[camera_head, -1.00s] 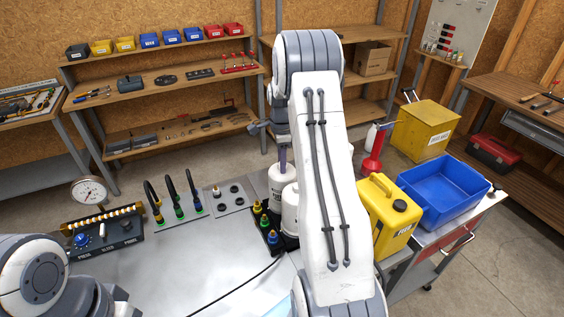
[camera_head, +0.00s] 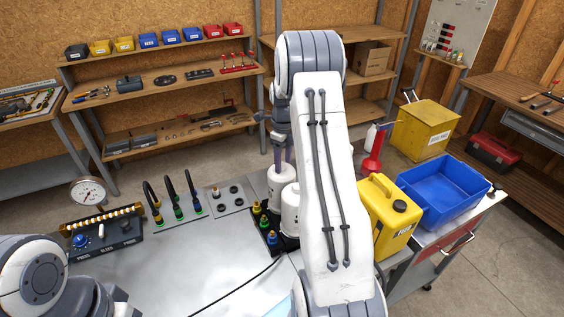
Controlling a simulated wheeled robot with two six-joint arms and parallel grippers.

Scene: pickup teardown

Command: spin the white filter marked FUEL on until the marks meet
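Two white filters stand close together on a black base (camera_head: 285,242) at the middle of the bench, partly hidden by my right arm. The rear filter (camera_head: 280,184) has a small dark marking; the front one (camera_head: 290,212) is half covered. I cannot read FUEL or see the alignment marks on either. My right gripper (camera_head: 282,162) points down at the top of the rear filter, with two purple-grey fingers a little apart. Contact between the fingertips and the filter top is too small to make out. My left gripper is out of view; only its arm shows at bottom left.
Capped fittings (camera_head: 264,222) stand beside the filters. A yellow can (camera_head: 388,217), a blue bin (camera_head: 443,188) and a red bottle (camera_head: 373,153) are at right. A gauge panel (camera_head: 105,235) and hoses (camera_head: 175,198) are at left.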

